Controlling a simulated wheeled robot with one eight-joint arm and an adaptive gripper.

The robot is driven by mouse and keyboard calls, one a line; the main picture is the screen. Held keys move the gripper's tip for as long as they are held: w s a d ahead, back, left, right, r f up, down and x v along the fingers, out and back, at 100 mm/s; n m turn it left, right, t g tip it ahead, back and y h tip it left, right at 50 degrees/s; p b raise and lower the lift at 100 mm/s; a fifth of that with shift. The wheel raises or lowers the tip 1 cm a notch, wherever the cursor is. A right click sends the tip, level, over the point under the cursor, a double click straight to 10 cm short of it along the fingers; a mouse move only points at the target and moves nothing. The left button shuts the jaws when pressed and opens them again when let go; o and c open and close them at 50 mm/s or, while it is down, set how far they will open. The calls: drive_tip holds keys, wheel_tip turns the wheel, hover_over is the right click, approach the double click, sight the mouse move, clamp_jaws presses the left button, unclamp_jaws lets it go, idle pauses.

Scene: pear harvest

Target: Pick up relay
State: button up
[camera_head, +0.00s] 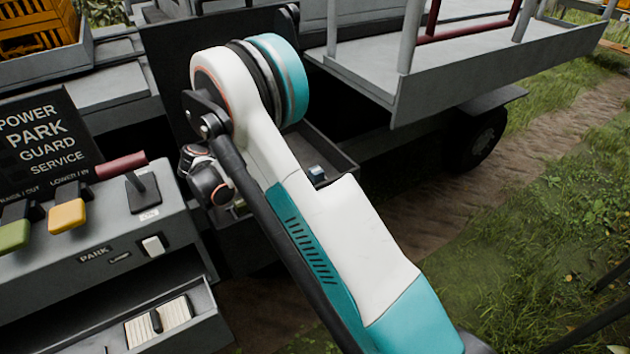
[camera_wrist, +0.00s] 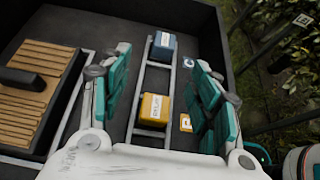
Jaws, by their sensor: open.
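Two block-shaped parts that look like relays lie between rails in a dark tray in the wrist view. One is a blue block (camera_wrist: 164,45) with a pale label, farther off. The other is a yellow block (camera_wrist: 153,108) with dark lettering, nearer to my gripper's palm. My gripper (camera_wrist: 160,62) is open, with its teal-padded fingers on either side of the rails and nothing held between them. I cannot tell the exact height of the fingers over the blocks. In the head view, a small bluish block (camera_head: 316,172) shows in the tray beside my arm. My arm hides much of the tray there.
In the wrist view, a slatted wooden piece with a dark handle (camera_wrist: 35,90) lies left, and a small yellow label (camera_wrist: 186,123) is right of the rails. In the head view, a control panel with levers (camera_head: 92,262) stands left, and a grey trailer bed (camera_head: 470,75) is upper right.

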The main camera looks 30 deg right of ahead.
drive_tip(key=b+x, duration=0.2)
drive_tip(key=x, duration=0.6)
drive_tip(key=shift+d, duration=0.1)
drive_tip(key=b+x, duration=0.1)
drive_tip(key=x, duration=0.2)
drive_tip(key=b+x, duration=0.1)
drive_tip(key=x, duration=0.1)
drive_tip(key=shift+s+d+b, duration=0.15)
drive_tip(key=shift+s+b, duration=0.2)
drive_tip(key=shift+s, duration=0.05)
drive_tip(key=c, duration=1.1)
